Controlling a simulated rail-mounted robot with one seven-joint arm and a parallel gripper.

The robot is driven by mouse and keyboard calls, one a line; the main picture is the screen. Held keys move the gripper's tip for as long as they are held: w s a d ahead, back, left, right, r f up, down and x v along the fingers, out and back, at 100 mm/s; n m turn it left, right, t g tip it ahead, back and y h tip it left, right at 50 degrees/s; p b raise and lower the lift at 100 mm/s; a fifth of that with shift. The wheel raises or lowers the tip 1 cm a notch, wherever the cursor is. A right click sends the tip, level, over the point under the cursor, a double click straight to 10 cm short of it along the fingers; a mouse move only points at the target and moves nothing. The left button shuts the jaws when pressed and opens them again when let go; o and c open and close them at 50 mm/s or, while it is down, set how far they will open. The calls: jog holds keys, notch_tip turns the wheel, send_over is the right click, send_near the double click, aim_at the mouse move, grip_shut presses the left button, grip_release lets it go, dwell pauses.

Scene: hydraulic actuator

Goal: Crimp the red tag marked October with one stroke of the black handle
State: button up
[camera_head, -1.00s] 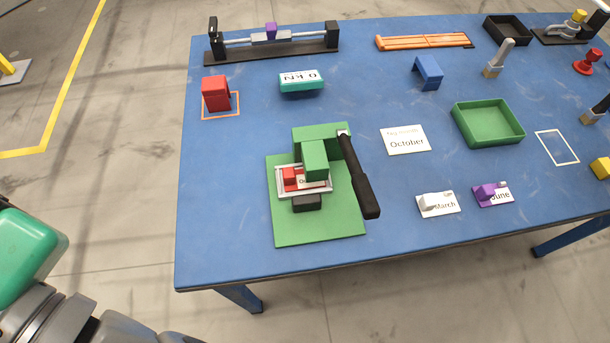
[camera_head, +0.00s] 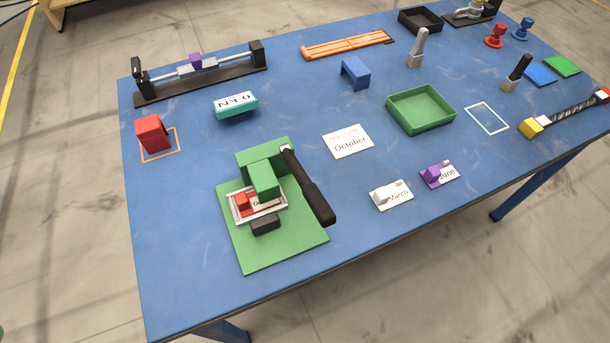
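The green crimping press (camera_head: 275,240) stands at the front left of the blue table. Its black handle (camera_head: 310,188) is on the press's right side and slopes down toward the front right. The red tag (camera_head: 243,202) sits in the white-framed holder (camera_head: 234,217) under the green press head (camera_head: 264,178). The head hides part of the tag's lettering. A white card (camera_head: 347,141) reading October lies flat to the right of the press. My gripper is not in view.
A white March tag (camera_head: 391,195) and purple June tag (camera_head: 438,174) lie right of the handle. A red block (camera_head: 152,133) and teal block (camera_head: 236,104) stand behind the press. A green tray (camera_head: 420,108) is farther right. The table in front of the handle is clear.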

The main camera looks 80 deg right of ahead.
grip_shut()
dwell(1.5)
